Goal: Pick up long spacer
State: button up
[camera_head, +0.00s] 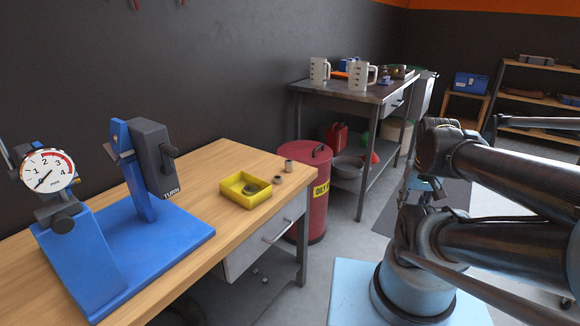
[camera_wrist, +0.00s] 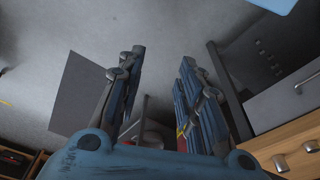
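Two small grey metal spacers stand on the wooden bench top beside the yellow tray in the head view. The one nearer the bench's far end looks taller, likely the long spacer (camera_head: 289,165); a shorter spacer (camera_head: 279,180) stands closer to the tray. Two metal pieces also show on the bench at the lower right of the wrist view, but I cannot tell there which is the long one. My gripper (camera_wrist: 160,62) is open, its fingers wide apart with nothing between them. It hangs over the floor, away from the bench and spacers.
A blue gauge stand (camera_head: 150,240) fills the bench's left side. A red oil drum (camera_head: 308,185) stands against the bench end. A metal table (camera_head: 350,88) with jugs is behind.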

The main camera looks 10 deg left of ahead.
jog(key=o, duration=0.4)
jog(key=shift+s+r, duration=0.15)
jog(key=w+a+r+m+y, duration=0.1)
jog(key=w+a+r+m, duration=0.3)
jog(key=w+a+r, duration=0.3)
notch_tip(320, 180, up, 6)
jog(key=m+g+y, duration=0.3)
jog(key=m+g, duration=0.1)
jog(key=m, duration=0.7)
send_over(286, 169)
jog(key=w+d, duration=0.3)
jog(key=d, duration=0.4)
jog(key=x, duration=1.1)
jog(key=w+x, duration=0.1)
jog(key=x, duration=0.4)
jog(key=shift+a+f, duration=0.3)
jog(key=shift+f, duration=0.05)
